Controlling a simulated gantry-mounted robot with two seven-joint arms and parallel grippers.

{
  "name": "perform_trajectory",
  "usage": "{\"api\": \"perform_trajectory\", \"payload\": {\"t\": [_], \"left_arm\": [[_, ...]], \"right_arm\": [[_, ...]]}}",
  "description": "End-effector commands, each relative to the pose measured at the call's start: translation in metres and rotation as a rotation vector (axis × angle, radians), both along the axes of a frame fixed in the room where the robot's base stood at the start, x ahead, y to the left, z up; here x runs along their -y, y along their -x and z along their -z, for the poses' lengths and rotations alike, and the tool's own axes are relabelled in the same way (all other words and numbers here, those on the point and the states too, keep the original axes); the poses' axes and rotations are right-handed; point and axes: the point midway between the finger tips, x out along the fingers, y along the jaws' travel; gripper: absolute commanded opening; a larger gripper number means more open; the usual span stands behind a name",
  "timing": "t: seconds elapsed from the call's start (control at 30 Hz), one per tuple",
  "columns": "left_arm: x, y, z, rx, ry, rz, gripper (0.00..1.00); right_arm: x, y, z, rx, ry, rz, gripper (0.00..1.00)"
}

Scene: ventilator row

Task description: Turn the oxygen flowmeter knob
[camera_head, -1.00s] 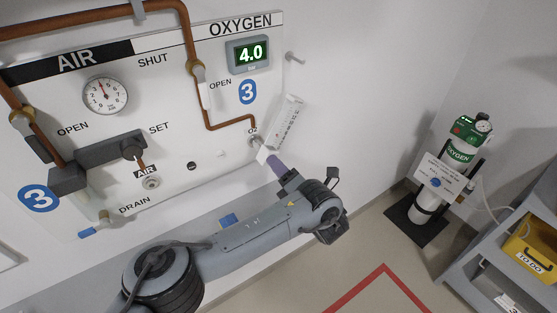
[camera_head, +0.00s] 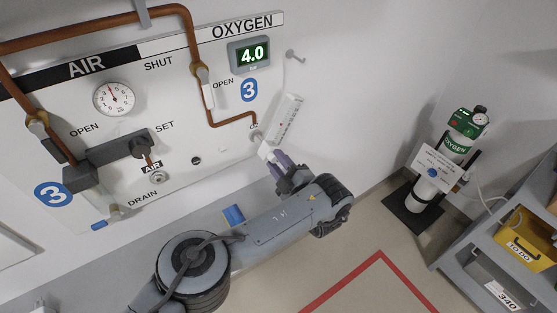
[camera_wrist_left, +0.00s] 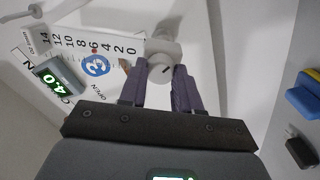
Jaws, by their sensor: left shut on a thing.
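The oxygen flowmeter (camera_head: 287,118) is a white tilted scale tube on the wall beside the panel. In the left wrist view its scale (camera_wrist_left: 75,48) reads from 0 to 14, with a small red mark near 6. My left gripper (camera_head: 273,161) is at the flowmeter's lower end. In the left wrist view its purple fingers (camera_wrist_left: 164,78) are shut on the knob, one on each side. In the head view the fingers largely hide the knob. My right gripper is not in view.
The wall panel (camera_head: 215,135) carries copper pipes, an air gauge (camera_head: 114,99) and an oxygen display (camera_head: 249,55) reading 4.0. An oxygen cylinder (camera_head: 448,165) stands on a dark mat to the right. A grey shelf (camera_head: 470,250) with a yellow bin (camera_head: 528,240) is at far right.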

Motion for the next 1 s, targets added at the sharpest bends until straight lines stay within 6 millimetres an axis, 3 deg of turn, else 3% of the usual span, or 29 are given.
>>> {"api": "perform_trajectory", "payload": {"t": [0.43, 1.0], "left_arm": [[0.000, 0.000, -0.002, -0.154, -0.229, 0.000, 0.02], [0.001, 0.000, -0.001, -0.188, -0.277, 0.001, 0.02]], "right_arm": [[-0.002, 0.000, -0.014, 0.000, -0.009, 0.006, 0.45], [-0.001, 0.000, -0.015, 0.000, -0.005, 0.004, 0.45]]}}
